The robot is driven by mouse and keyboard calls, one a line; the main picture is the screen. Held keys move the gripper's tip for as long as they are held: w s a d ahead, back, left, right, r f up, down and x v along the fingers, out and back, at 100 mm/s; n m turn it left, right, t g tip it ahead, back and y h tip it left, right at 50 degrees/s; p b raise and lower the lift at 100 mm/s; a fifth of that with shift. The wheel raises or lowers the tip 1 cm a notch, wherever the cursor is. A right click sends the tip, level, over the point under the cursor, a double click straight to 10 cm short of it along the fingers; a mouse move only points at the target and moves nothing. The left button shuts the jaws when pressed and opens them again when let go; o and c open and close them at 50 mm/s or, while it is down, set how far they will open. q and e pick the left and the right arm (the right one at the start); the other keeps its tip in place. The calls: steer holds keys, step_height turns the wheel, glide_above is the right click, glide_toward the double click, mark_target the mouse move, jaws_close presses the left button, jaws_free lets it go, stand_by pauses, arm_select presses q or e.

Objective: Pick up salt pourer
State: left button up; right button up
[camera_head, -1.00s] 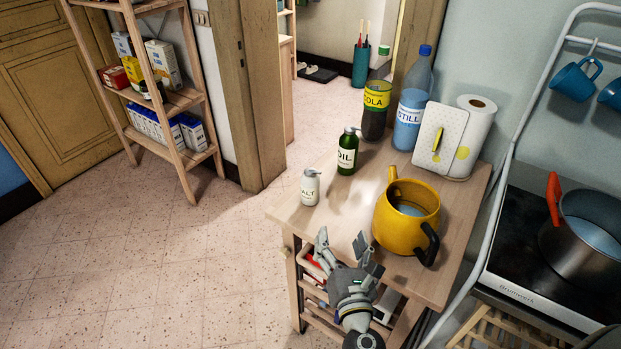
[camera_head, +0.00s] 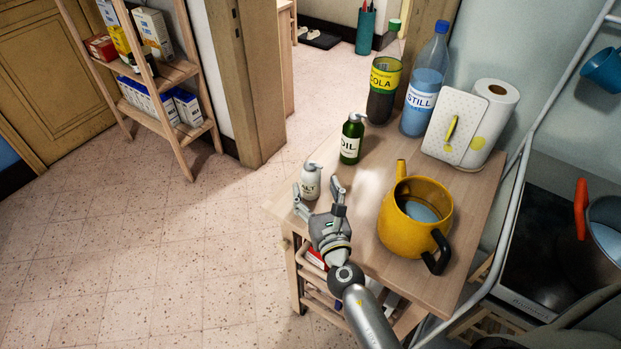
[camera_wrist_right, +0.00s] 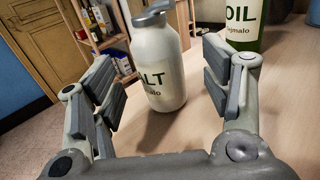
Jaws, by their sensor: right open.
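The white salt pourer (camera_head: 311,183) with a grey spout top stands upright on the wooden table (camera_head: 283,203), near its left corner. My right gripper (camera_head: 319,198) is open just in front of it. In the right wrist view, the salt pourer (camera_wrist_right: 158,70) stands ahead, between the directions of the two spread fingers of the gripper (camera_wrist_right: 170,95). I see no finger contact with it. The left gripper is not in view.
A green oil bottle (camera_head: 351,143) stands behind the salt, to the right. A yellow kettle (camera_head: 398,222) is right of my gripper. Cola (camera_head: 381,104), a still water bottle (camera_head: 421,90) and a paper towel roll (camera_head: 492,110) stand at the back.

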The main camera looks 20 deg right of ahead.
mark_target(313, 186)
steer(key=shift+w, duration=0.95)
steer(key=shift+w+f, duration=0.1)
steer(key=shift+w, duration=1.45)
steer(key=shift+c, duration=0.8)
steer(key=c, duration=0.9)
steer(key=shift+c, duration=1.1)
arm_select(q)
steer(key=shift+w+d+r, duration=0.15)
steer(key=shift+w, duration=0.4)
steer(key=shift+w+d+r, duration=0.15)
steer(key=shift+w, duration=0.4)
